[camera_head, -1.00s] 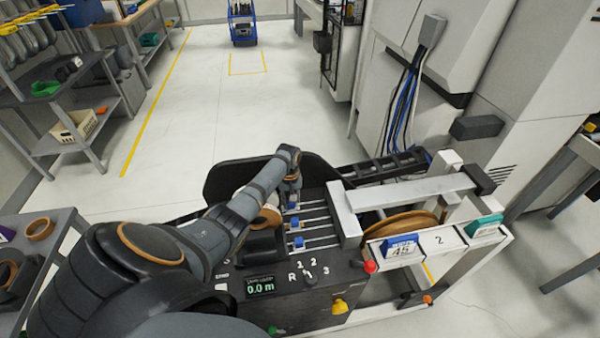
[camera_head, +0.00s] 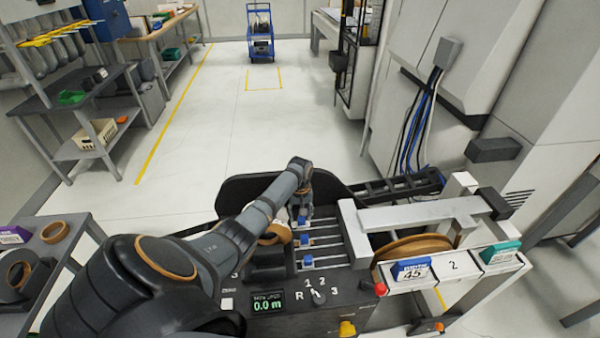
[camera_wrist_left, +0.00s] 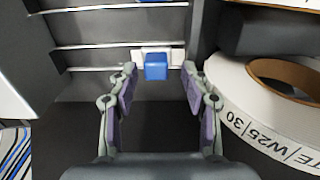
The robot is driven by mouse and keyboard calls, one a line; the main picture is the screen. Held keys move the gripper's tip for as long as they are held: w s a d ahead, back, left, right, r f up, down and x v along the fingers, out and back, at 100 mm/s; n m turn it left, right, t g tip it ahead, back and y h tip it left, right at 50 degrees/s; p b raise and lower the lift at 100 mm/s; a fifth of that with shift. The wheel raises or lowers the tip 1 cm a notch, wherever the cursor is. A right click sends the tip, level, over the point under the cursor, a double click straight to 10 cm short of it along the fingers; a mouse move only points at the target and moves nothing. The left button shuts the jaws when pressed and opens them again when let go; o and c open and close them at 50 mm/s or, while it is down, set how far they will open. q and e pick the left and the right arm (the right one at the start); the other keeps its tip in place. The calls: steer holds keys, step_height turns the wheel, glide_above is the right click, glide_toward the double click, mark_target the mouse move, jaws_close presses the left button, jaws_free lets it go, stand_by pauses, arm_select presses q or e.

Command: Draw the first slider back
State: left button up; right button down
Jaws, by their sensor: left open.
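Three blue sliders sit on parallel metal rails on the dark edge-banding machine (camera_head: 269,259). The far slider (camera_head: 303,221) is next to my left gripper (camera_head: 302,210); the middle slider (camera_head: 305,240) and near slider (camera_head: 308,261) stand nearer the front panel. In the left wrist view, one blue slider (camera_wrist_left: 155,66) on a white carriage lies just ahead of the open fingers (camera_wrist_left: 156,82), roughly centred between them. The fingers are apart and hold nothing. The fingertips are too small to make out in the head view. My right gripper is not seen.
A white roll (camera_wrist_left: 265,110) with printed lettering lies close to the right finger in the left wrist view. The front panel has a display (camera_head: 267,302) reading 0.0 m, a red button (camera_head: 380,289) and a yellow knob (camera_head: 347,328). The floor behind the machine is clear.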

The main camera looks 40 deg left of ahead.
mark_target(300, 218)
arm_select(q)
step_height(300, 218, up, 7)
steer(key=shift+f, duration=0.15)
stand_by(0.5)
